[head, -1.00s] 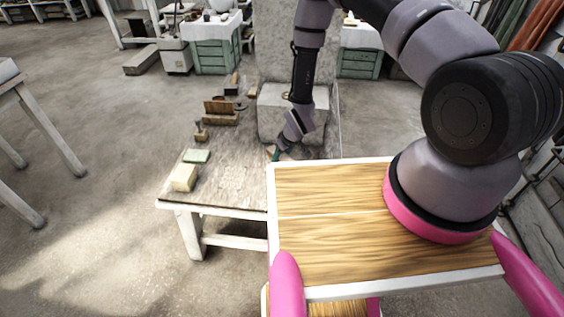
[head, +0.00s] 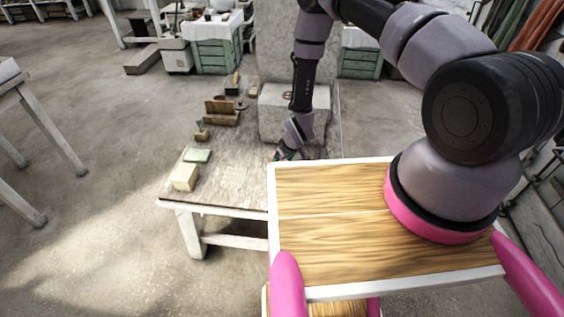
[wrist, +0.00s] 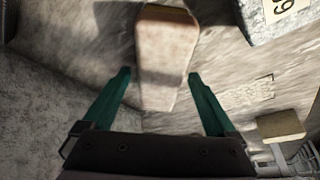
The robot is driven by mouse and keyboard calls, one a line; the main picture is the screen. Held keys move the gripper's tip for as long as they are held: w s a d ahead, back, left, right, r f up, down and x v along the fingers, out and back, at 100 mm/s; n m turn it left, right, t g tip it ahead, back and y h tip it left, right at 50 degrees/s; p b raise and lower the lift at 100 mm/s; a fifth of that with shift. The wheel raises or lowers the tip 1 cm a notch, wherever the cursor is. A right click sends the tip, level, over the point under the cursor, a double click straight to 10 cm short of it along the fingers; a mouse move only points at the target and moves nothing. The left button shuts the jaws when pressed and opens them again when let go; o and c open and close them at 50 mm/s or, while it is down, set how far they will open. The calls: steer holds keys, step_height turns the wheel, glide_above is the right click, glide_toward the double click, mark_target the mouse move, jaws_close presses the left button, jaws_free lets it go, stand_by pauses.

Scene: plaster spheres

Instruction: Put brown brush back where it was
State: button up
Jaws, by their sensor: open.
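In the wrist view, a tapered pinkish-beige piece with a dark brown end (wrist: 166,60) lies between the two green fingers; it may be the brown brush, but I cannot tell for sure. My gripper (wrist: 160,85) is open, with one finger on each side of it and a visible gap on both sides. In the head view, my gripper (head: 281,155) is low over the worktable (head: 225,175), close to the edge of my wooden top. The piece between the fingers is hidden there.
A pale stone block (head: 285,112) rises behind my gripper. A numbered grey block (wrist: 280,15) shows in the wrist view.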

steer(key=v, duration=1.2)
steer(key=w+d+r+m+t, duration=0.1)
steer(key=w+d+r+m, duration=0.15)
steer(key=r, duration=0.85)
steer(key=w+d+r+m, duration=0.1)
steer(key=d+r, duration=0.3)
steer(key=r, duration=0.8)
steer(key=w+d+r+m+t, duration=0.1)
steer(key=w+d+r+m, duration=0.15)
steer(key=r, duration=0.85)
steer(key=s+d+r+m, duration=0.1)
steer(key=s+d+r, duration=0.15)
steer(key=r, duration=0.25)
steer(key=s+d+r+h, duration=0.1)
steer(key=s+r, duration=0.3)
steer(key=r, duration=0.1)
steer(key=s+d+r+m, duration=0.1)
steer(key=s+d+r, duration=0.1)
steer(key=s+r, duration=0.15)
steer(key=s+d+r+m+t, duration=0.1)
steer(key=s+d+r+m, duration=0.1)
steer(key=s+r, duration=0.7)
steer(key=s+m, duration=0.1)
steer(key=s, duration=0.3)
steer(key=shift+d+t+y, duration=0.25)
steer(key=shift+t+y, duration=0.05)
